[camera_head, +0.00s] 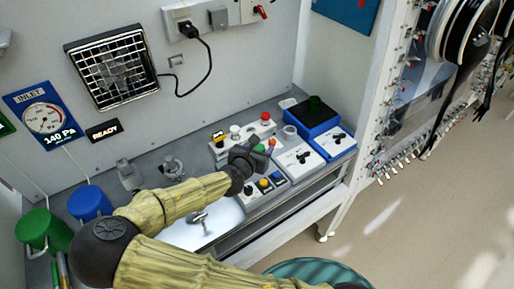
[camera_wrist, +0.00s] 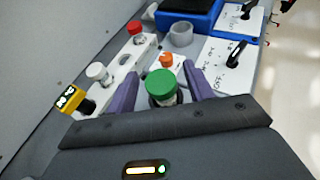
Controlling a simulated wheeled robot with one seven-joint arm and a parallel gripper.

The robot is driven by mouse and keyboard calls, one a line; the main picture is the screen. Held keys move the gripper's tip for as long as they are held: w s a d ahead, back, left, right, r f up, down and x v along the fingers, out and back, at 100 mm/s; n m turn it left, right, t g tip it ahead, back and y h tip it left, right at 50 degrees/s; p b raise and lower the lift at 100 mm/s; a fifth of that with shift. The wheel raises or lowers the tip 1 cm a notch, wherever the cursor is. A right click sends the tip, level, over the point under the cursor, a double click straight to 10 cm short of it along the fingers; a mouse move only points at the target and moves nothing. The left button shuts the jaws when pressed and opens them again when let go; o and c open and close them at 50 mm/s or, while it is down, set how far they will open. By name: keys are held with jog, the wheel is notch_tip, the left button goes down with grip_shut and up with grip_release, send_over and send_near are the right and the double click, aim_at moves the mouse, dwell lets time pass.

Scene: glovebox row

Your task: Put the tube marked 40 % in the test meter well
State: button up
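My gripper (camera_wrist: 160,74) is open, with its two purple-grey fingers on either side of a green-capped tube (camera_wrist: 160,84). Gaps show between cap and fingers. An orange-capped tube (camera_wrist: 166,62) stands just beyond. A white rack (camera_wrist: 120,70) to the left holds a white-capped tube (camera_wrist: 97,73) and a red-capped tube (camera_wrist: 135,33). A yellow tag (camera_wrist: 69,98) with dark, hard-to-read writing sits at the rack's near end. I cannot read a 40 % mark on any tube. A blue box (camera_head: 322,125) with a dark green round part on top stands at the back right; I cannot tell whether it is the test meter.
A grey ring-shaped cup (camera_wrist: 181,35) stands beyond the tubes. White panels with black handles (camera_head: 298,161) lie right of my gripper. Clear glassware (camera_head: 128,175) and blue (camera_head: 90,203) and green (camera_head: 45,230) containers stand left.

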jog(key=shift+r, duration=0.15)
jog(key=b+v, duration=0.1)
jog(key=v, duration=1.1)
jog(key=shift+r, duration=0.1)
dwell(0.5)
jog(key=shift+w+d, duration=0.1)
jog(key=shift+d, duration=0.05)
